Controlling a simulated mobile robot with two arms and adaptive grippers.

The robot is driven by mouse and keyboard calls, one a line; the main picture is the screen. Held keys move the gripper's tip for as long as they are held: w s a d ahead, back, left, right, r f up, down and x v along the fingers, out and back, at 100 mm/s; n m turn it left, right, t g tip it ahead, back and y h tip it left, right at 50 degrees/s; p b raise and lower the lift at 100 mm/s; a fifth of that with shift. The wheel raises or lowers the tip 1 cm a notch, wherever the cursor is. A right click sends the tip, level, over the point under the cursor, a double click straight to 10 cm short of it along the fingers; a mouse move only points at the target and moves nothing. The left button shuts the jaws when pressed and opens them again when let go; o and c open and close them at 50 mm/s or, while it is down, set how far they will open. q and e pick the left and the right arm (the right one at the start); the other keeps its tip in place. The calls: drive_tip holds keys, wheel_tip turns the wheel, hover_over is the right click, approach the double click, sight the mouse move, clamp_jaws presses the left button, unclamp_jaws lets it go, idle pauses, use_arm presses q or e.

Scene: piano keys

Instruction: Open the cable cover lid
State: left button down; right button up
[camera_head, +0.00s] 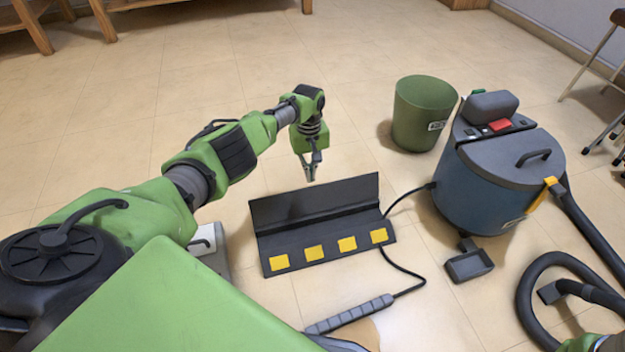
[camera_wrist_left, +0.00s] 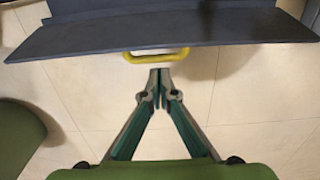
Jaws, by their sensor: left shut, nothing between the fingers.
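The black cable cover (camera_head: 293,246) lies on the floor in the middle of the head view, with several yellow squares along its front part. Its lid (camera_head: 315,202) stands raised and tilted back along the far side. My left gripper (camera_head: 312,178) is shut and empty, just behind the lid's upper edge. In the left wrist view the shut fingertips (camera_wrist_left: 158,74) are close below a yellow loop handle (camera_wrist_left: 157,56) at the edge of the dark lid (camera_wrist_left: 200,32). I cannot tell whether they touch it. My right gripper is not in view.
A black cable runs from the cover to a grey power strip (camera_head: 350,314) in front. A blue vacuum (camera_head: 487,190) with a hose (camera_head: 540,285) stands at right. A green bin (camera_head: 421,115) stands behind. The floor behind my left gripper is clear.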

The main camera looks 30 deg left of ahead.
use_arm(q)
drive_tip(key=shift+s+d+r, duration=0.25)
drive_tip(key=shift+s+d, duration=0.25)
drive_tip(key=shift+d, duration=0.05)
drive_tip(key=shift+s+d+r, duration=0.2)
drive_tip(key=shift+s+d, duration=0.25)
drive_tip(key=shift+d, duration=0.05)
